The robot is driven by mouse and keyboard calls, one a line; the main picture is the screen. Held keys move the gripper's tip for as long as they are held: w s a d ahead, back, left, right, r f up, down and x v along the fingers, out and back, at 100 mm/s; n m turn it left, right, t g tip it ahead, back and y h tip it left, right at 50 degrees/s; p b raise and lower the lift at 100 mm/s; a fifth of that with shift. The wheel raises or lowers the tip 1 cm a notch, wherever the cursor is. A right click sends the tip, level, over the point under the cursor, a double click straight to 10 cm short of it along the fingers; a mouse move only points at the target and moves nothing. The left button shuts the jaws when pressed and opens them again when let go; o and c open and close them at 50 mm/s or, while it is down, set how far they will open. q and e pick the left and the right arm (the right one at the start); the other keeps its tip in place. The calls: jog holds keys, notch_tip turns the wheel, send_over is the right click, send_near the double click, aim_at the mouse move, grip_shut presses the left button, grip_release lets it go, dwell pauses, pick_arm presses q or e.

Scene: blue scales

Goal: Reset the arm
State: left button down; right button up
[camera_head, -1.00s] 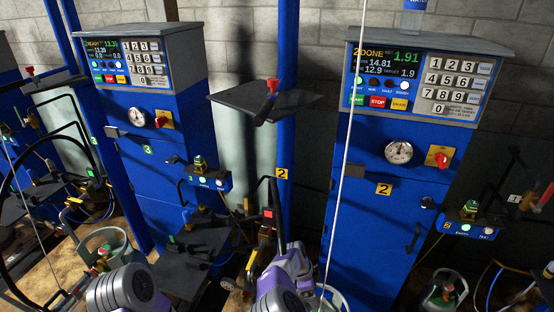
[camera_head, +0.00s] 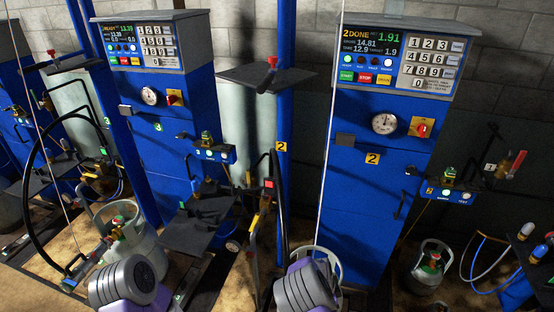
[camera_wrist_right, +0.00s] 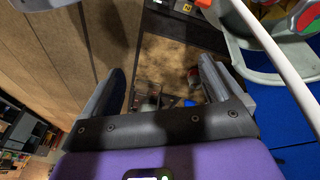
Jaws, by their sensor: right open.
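My right gripper (camera_wrist_right: 160,78) shows in the right wrist view, its two grey fingers spread wide apart. Nothing is held between them; brown floor and small blurred objects show in the gap. In the head view, rounded grey and purple parts of my two arms stand at the bottom edge, one left of centre and one at the middle. Neither gripper's fingers show there. My left gripper is out of view.
Blue scale cabinet 2 (camera_head: 366,215) reads "DONE"; cabinet 3 (camera_head: 168,115) stands to its left. Gas cylinders stand at left (camera_head: 128,238) and right (camera_head: 430,268). A cylinder collar (camera_wrist_right: 245,62) is close to the right gripper. Hoses hang around.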

jog(key=s+f+n+y, duration=0.2)
jog(key=s+f+n, duration=0.1)
jog(key=s, duration=0.4)
jog(key=s+f+n+y, duration=0.1)
jog(key=s+f+n, duration=0.1)
jog(key=s+f, duration=0.35)
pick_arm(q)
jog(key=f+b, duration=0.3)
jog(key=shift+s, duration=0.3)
pick_arm(e)
jog(key=s+a+r+n+t+y, duration=0.1)
jog(key=s+a+r+n+y, duration=0.3)
jog(key=s+a+n, duration=0.4)
jog(key=s, duration=0.2)
jog(key=shift+s+a+t+y, duration=0.3)
jog(key=shift+s+a+t, duration=0.05)
jog(key=shift+a+t, duration=0.05)
jog(key=shift+r, duration=0.1)
